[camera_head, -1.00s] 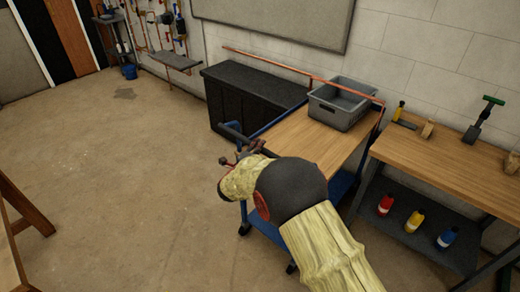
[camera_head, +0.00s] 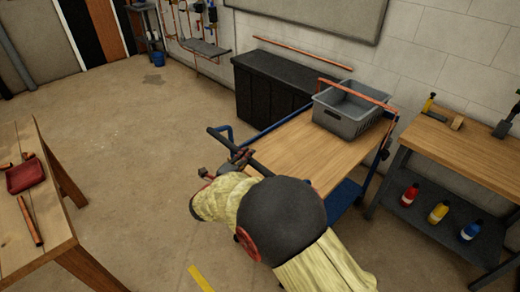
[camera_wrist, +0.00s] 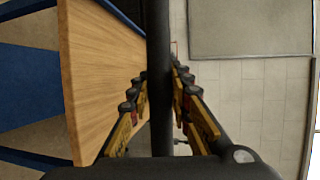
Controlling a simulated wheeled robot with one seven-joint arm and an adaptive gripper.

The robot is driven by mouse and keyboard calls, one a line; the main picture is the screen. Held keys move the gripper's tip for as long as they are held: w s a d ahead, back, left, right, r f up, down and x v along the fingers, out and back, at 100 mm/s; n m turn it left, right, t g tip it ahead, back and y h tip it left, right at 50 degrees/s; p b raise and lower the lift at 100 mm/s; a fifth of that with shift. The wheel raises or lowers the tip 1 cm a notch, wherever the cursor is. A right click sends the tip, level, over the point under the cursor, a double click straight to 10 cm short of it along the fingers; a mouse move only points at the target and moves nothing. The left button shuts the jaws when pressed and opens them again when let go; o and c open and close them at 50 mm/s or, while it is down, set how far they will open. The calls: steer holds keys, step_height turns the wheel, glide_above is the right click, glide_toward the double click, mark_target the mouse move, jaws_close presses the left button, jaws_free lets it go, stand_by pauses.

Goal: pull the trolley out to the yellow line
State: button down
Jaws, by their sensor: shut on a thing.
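The trolley (camera_head: 300,150) has a wooden top, a blue frame and a dark push bar (camera_head: 225,143) at its left end. My gripper (camera_head: 238,160) is shut on the push bar, though my arm hides part of the grip. In the wrist view the dark bar (camera_wrist: 159,60) runs between the fingers of my gripper (camera_wrist: 160,90), with the wooden top (camera_wrist: 100,65) to the left. A grey crate (camera_head: 345,122) stands on the trolley's far end, with a copper pipe (camera_head: 360,92) across it. Part of the yellow line (camera_head: 201,279) shows on the floor at the bottom.
A black cabinet (camera_head: 270,90) stands at the wall behind the trolley. A workbench (camera_head: 450,150) with bottles on its lower shelf is at the right. A wooden table (camera_head: 45,220) with a red tray (camera_head: 25,176) is at the left. Floor between table and trolley is clear.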

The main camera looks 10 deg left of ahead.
steer(key=s+a, duration=1)
steer(key=s, duration=0.4)
steer(key=s+a, duration=1.1)
steer(key=s, duration=0.3)
steer(key=shift+a+f, duration=0.2)
steer(key=shift+a, duration=0.1)
steer(key=c, duration=2.1)
jaws_free()
steer(key=shift+o, duration=1.4)
steer(key=shift+s+a, duration=0.15)
steer(key=shift+a, duration=0.05)
steer(key=shift+o, duration=1)
steer(key=shift+r, duration=0.1)
